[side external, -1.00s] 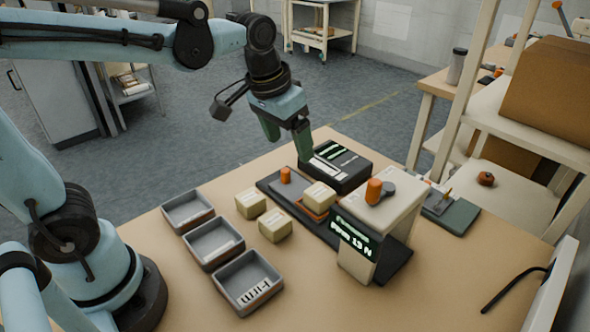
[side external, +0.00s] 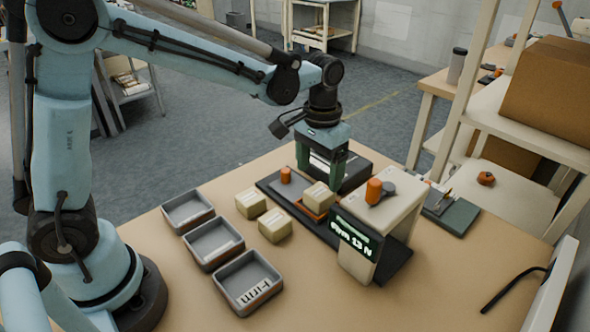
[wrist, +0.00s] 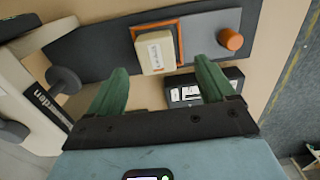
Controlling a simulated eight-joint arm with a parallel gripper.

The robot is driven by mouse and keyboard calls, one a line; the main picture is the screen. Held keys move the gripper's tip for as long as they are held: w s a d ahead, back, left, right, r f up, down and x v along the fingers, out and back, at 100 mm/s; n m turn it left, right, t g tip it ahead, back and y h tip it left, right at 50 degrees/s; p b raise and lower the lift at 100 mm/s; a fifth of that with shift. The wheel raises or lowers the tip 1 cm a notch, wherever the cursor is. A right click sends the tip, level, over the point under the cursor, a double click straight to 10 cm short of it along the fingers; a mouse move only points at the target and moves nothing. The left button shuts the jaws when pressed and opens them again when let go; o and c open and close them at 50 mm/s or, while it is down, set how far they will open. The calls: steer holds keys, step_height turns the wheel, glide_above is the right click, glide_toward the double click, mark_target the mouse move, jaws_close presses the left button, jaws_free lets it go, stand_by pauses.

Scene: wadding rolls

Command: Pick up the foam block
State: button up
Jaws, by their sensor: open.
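A cream foam block (side external: 318,196) with a pale label sits on an orange-edged square pad (side external: 310,210) on the dark base plate of a test device. It also shows in the wrist view (wrist: 156,52), between my fingertips in the picture. My gripper (side external: 319,177) hangs above and just behind the block, fingers pointing down, open and empty. In the wrist view my gripper (wrist: 162,70) has its two green fingers spread wider than the block. Two similar blocks, one farther back (side external: 250,203) and one nearer (side external: 275,225), stand on the table to the left.
Three grey trays stand in a row at left: back (side external: 188,210), middle (side external: 214,243) and front (side external: 248,282), the front one lettered. A pale device housing (side external: 376,225) with a lit display and orange knob rises right of the block. A black box (side external: 352,170) lies behind.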

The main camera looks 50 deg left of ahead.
mark_target(320, 191)
steer(key=shift+d+f, duration=0.15)
steer(key=shift+f, duration=1.35)
steer(key=shift+d+f, duration=0.1)
steer(key=shift+f, duration=1.4)
steer(key=c, duration=1)
steer(key=shift+r, duration=0.1)
